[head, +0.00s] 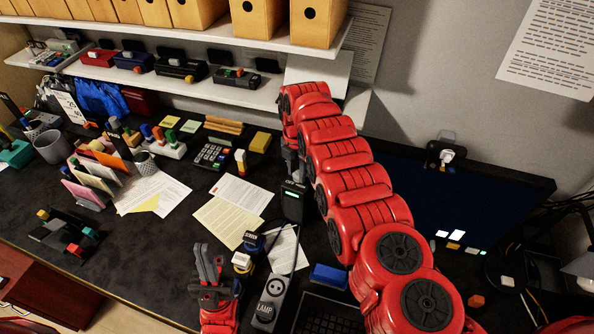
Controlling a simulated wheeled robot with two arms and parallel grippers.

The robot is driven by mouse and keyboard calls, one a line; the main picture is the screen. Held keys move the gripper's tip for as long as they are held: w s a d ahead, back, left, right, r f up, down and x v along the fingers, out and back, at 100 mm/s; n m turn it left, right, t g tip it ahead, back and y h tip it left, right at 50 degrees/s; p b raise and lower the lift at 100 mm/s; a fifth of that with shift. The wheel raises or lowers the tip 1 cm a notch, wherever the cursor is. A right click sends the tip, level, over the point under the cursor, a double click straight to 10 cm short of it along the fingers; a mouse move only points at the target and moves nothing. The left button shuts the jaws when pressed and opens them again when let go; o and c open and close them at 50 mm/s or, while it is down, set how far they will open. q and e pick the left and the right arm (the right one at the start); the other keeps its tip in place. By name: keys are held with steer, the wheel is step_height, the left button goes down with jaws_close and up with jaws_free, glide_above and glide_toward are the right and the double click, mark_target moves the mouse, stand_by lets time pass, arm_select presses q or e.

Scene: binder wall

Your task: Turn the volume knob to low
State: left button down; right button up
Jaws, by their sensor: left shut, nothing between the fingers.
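I cannot pick out a knob marked as volume for sure. A small black box with a lit green display (292,201) stands on the desk at the middle. My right gripper (291,172) is just above it, reaching down from the red arm. Its fingers are small and partly hidden, so their opening is unclear. My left gripper (209,262) is shut and empty over the front of the desk. It is left of a yellow-and-white plug block (242,262) and a socket strip marked LAMP (271,299).
A monitor (465,215) stands behind my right arm. Shelves above hold wooden binders (318,22) and several small devices with knobs or buttons (181,70). A keypad device (211,155), papers (232,221) and a letter rack (95,180) lie left. Bare dark desk shows at front left.

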jaws_close()
steer(key=m+b, duration=0.1)
steer(key=b, duration=0.1)
steer(key=f+m+b, duration=0.1)
steer(key=m+b, duration=0.1)
steer(key=shift+w+m, duration=0.2)
steer(key=shift+m, duration=0.1)
steer(key=shift+s+r+m+b, duration=0.1)
steer(key=shift+r+m+b, duration=0.2)
steer(key=shift+m+b, duration=0.45)
steer(key=shift+a+r, duration=0.1)
steer(key=shift+r, duration=0.05)
steer(key=o, duration=0.8)
jaws_free()
steer(key=shift+o, duration=0.2)
steer(key=shift+r, duration=0.1)
